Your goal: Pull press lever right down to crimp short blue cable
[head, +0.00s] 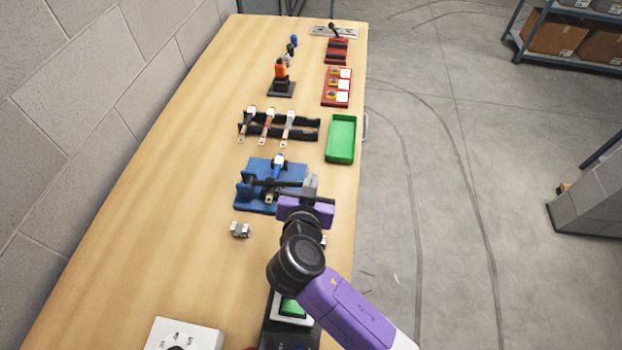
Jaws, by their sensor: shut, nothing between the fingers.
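The blue press (243,197) stands on the bench in the middle of the head view. A dark bar (262,182), which looks like the press lever, runs across it toward my gripper. A short cable with a blue body (278,168) lies in the press, its copper-coloured end under or beside the bar. My gripper (311,182) is shut and empty at the press's right side, close to the bar's right end. Whether it touches the bar, and how far down the bar is, I cannot tell. My purple wrist hides the press's front right corner.
Behind the press is a black rack (306,127) with several cables. A green tray (341,139) stands at the right edge. An orange-topped tool (281,72) and red fixtures (337,87) are farther back. A small metal block (240,230) lies in front. The bench's left side is clear.

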